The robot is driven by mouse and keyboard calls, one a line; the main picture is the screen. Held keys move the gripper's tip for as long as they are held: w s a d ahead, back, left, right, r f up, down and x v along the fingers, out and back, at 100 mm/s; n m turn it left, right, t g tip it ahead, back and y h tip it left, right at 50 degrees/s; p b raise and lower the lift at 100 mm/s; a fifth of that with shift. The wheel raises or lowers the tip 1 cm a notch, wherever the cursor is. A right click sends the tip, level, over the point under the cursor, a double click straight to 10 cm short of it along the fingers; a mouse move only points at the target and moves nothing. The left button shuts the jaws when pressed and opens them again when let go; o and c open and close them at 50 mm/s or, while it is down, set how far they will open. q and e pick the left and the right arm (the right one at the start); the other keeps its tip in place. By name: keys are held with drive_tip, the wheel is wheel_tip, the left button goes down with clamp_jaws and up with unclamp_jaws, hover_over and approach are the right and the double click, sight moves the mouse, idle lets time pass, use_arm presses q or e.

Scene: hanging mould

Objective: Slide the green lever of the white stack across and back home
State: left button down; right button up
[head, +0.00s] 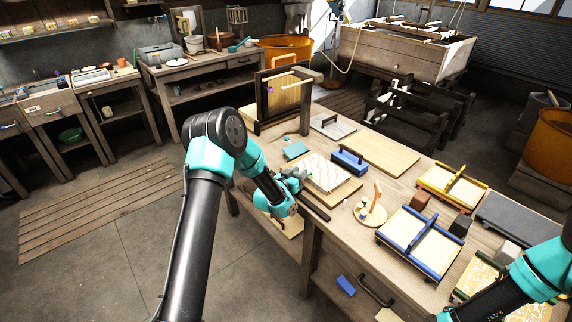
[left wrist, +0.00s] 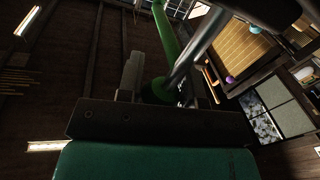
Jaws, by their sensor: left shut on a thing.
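The white stack (head: 327,171) lies on a wooden board on the table, near its left edge. It looks like a flat pile with a lined pattern on top. My left gripper (head: 300,174) is low beside the stack's left side, at the table edge. In the left wrist view a green bar, which looks like the lever (left wrist: 165,38), runs between the fingers of my left gripper (left wrist: 168,85), and they are shut on it. The gripper hides the lever in the head view. My right arm enters at the lower right; its gripper is out of view.
A blue frame (head: 418,241), a yellow frame (head: 452,187) and a round wooden stand (head: 371,213) are farther right. An upright wooden frame (head: 284,97) stands behind. Open floor lies left of the table.

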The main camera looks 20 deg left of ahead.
use_arm(q)
drive_tip(key=s+d, duration=0.2)
drive_tip(key=d, duration=0.2)
drive_tip(key=s+d, duration=0.2)
drive_tip(key=d, duration=0.3)
drive_tip(key=s+d, duration=0.2)
drive_tip(key=d, duration=0.3)
drive_tip(key=shift+s, duration=0.35)
drive_tip(key=c, duration=0.8)
unclamp_jaws()
